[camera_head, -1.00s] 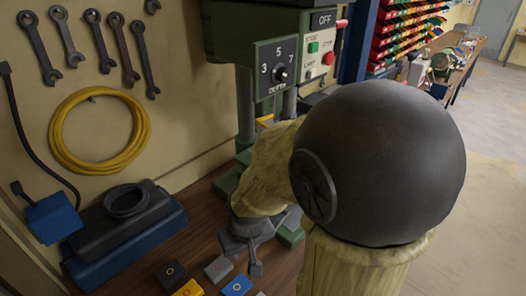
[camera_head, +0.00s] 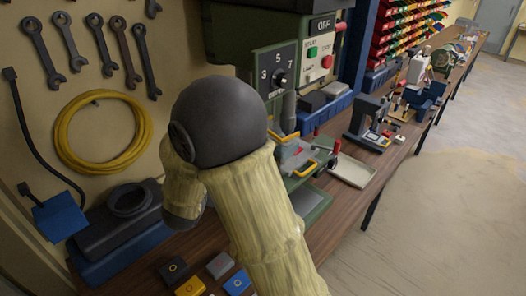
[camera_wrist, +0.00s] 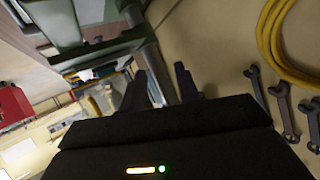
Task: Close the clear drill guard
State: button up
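The green drill press (camera_head: 322,48) stands against the wall, with its speed dial and its green and red buttons facing out. Its green body (camera_wrist: 85,22) and a grey column (camera_wrist: 143,35) show in the wrist view. I cannot clearly make out the clear guard in either view. A part with yellow edging (camera_head: 305,168) shows below the press head, right of my arm. My gripper (camera_wrist: 162,82) has its two dark fingers apart with nothing seen held between them, and they point toward the area by the column. In the head view my arm hides the gripper.
A yellow hose coil (camera_head: 100,132) and several wrenches (camera_head: 125,52) hang on the wall. A blue-and-black box (camera_head: 118,238) and small coloured blocks (camera_head: 190,287) sit on the bench. A small machine (camera_head: 368,122) and a pale tray (camera_head: 352,170) stand to the right.

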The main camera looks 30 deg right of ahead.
jog(key=s+d+r+m+g+h+p, duration=0.1)
jog(key=s+r+m+g+h+p, duration=0.1)
jog(key=s+r+m+g+h, duration=0.2)
jog(key=s+m+h, duration=0.1)
jog(key=s+h, duration=0.2)
jog(key=h, duration=0.4)
jog(key=shift+s+d+m+g, duration=0.25)
jog(key=shift+s+m+g, duration=0.05)
jog(key=shift+s+g, duration=0.1)
jog(key=p+x, duration=0.7)
jog(key=x, duration=1)
jog(key=shift+d, duration=0.2)
jog(key=shift+w, duration=0.1)
grip_shut()
